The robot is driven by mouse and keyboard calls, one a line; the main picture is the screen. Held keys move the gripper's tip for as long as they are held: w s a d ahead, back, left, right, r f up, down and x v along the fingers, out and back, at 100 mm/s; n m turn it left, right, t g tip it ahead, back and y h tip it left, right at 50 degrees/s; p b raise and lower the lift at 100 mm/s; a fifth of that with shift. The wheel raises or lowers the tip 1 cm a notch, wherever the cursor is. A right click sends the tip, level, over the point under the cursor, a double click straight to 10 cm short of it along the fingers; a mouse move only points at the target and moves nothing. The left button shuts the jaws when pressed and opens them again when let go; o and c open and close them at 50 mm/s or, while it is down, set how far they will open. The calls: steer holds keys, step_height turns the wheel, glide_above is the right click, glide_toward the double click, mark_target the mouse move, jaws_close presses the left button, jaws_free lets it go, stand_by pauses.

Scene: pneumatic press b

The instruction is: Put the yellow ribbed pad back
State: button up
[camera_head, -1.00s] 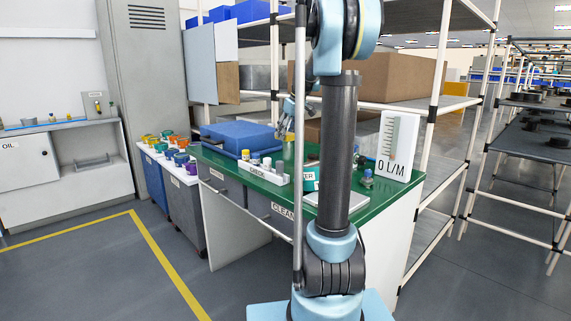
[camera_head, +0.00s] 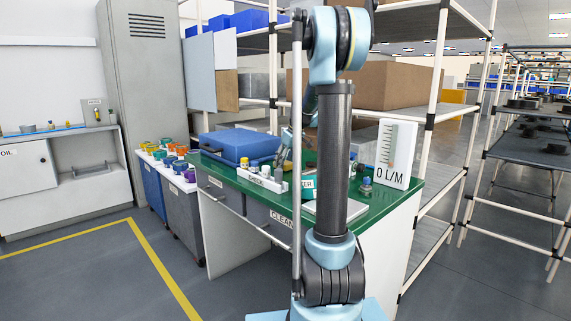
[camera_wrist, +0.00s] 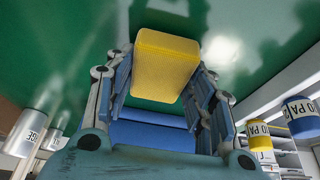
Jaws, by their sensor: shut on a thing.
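The yellow ribbed pad (camera_wrist: 167,62) is a yellow block with a fine-textured face. It sits between the two fingers of my gripper (camera_wrist: 163,82) in the wrist view, and the fingers are shut on its sides. Green bench surface shows beyond the pad. In the head view my gripper (camera_head: 284,158) hangs low over the green bench (camera_head: 385,196), behind the white CHECK rack (camera_head: 262,181). The pad is too small or hidden to make out there. I cannot tell whether the pad touches the bench.
Small bottles (camera_head: 254,163) stand at the CHECK rack, close to my gripper. A blue case (camera_head: 238,146) lies to the left. A white flow gauge panel (camera_head: 398,152) stands at the right. In the wrist view, labelled cylinders (camera_wrist: 301,115) flank my gripper on both sides.

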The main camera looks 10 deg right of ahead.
steer(key=shift+f, duration=0.25)
steer(key=o, duration=1)
steer(key=shift+r, duration=0.15)
